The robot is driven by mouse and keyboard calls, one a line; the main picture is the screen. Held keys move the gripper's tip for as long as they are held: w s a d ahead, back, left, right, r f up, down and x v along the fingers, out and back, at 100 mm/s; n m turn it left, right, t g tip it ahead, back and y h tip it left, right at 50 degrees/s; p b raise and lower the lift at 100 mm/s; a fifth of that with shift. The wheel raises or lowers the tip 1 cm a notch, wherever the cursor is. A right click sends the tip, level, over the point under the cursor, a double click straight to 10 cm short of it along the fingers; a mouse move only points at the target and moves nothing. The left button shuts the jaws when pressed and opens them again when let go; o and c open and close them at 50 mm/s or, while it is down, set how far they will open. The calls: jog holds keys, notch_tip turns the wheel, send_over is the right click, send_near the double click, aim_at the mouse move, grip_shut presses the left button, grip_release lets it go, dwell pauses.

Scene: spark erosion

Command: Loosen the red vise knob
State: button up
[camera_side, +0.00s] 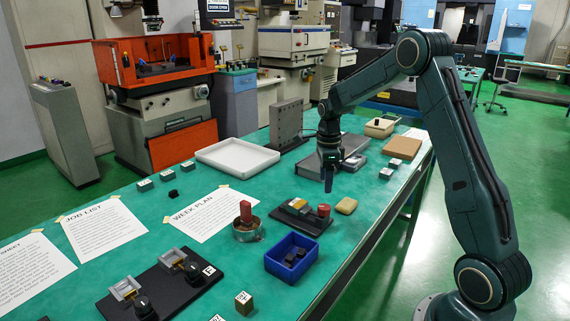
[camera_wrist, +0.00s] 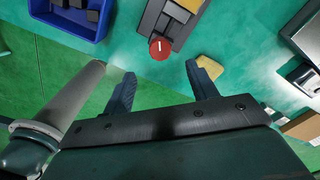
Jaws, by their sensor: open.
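The red vise knob (camera_side: 324,211) stands at the right end of a small dark vise (camera_side: 290,217) on the green table. The vise has a yellowish block (camera_side: 298,204) between its jaws. In the wrist view the round red knob (camera_wrist: 160,47) has a white mark on its top and sits at the end of the dark vise (camera_wrist: 183,22). My gripper (camera_side: 328,187) points down above the table, behind the knob in the side view. In the wrist view my gripper (camera_wrist: 158,80) has its two fingers apart with nothing between them. The knob lies beyond the fingertips, apart from them.
A tan block (camera_side: 346,206) lies right of the knob, close to one finger in the wrist view (camera_wrist: 207,68). A blue bin (camera_side: 270,265) with dark pieces stands in front. A red-topped piece (camera_side: 246,212) stands in a round dish left of the vise. A white tray (camera_side: 240,165) lies behind.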

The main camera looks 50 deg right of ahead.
aim_at(324, 206)
notch_tip(324, 206, down, 9)
jog(key=shift+f, duration=0.2)
dwell(0.3)
jog(key=shift+c, duration=0.2)
jog(key=c, duration=1)
